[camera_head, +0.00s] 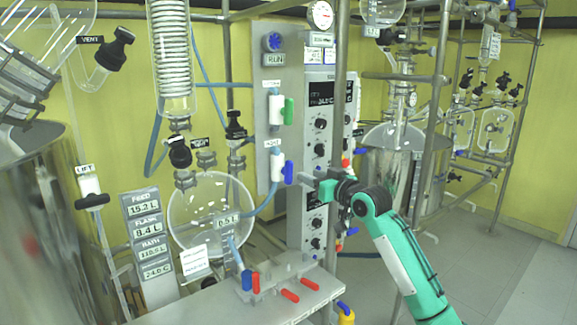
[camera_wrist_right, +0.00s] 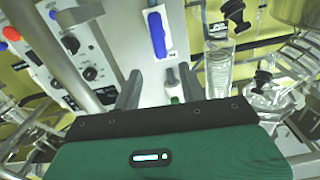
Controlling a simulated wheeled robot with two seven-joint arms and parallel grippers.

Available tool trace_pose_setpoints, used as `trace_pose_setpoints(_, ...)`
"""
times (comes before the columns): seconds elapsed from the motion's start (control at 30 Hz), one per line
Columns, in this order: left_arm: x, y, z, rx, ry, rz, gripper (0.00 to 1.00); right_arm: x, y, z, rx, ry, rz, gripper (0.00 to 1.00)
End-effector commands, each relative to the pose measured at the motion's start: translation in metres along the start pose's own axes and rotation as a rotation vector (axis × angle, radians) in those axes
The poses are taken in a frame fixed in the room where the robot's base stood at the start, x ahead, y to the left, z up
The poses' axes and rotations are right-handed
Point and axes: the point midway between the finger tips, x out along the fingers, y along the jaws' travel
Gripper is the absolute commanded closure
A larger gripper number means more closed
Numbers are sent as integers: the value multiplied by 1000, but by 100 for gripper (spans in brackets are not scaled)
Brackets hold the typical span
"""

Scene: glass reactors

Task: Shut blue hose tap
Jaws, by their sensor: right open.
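A tap with a white body and a blue handle (camera_head: 288,172) is on the grey upright panel, with a blue hose running down from it. The handle points up and down, along the body. In the right wrist view the blue handle (camera_wrist_right: 157,36) lies ahead of the fingertips, a little apart. My right gripper (camera_head: 308,180) is just to the right of the tap in the head view. In the wrist view its two fingers (camera_wrist_right: 158,86) stand apart with nothing clearly held between them. My left gripper is out of view.
A similar tap with a green handle (camera_head: 289,111) is above on the same panel (camera_head: 264,150). A metal post (camera_head: 341,90) stands close to my right wrist. A bench (camera_head: 215,303) with red and blue handles is below. A round glass vessel (camera_head: 200,225) is at left.

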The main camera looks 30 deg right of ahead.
Motion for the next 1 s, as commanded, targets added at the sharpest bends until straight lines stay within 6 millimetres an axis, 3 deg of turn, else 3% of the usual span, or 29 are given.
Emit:
trace_pose_setpoints(0.2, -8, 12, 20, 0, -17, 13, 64, 45, 0, -3, 5, 0, 1, 58)
trace_pose_setpoints(0.5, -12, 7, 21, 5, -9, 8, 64, 92, 1, -2, 2, -1, 1, 58)
trace_pose_setpoints(0.7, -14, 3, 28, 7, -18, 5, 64, 106, 0, 0, 1, 0, 1, 58)
trace_pose_setpoints(1.0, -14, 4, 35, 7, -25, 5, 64, 108, 0, 1, 0, -1, 1, 58)
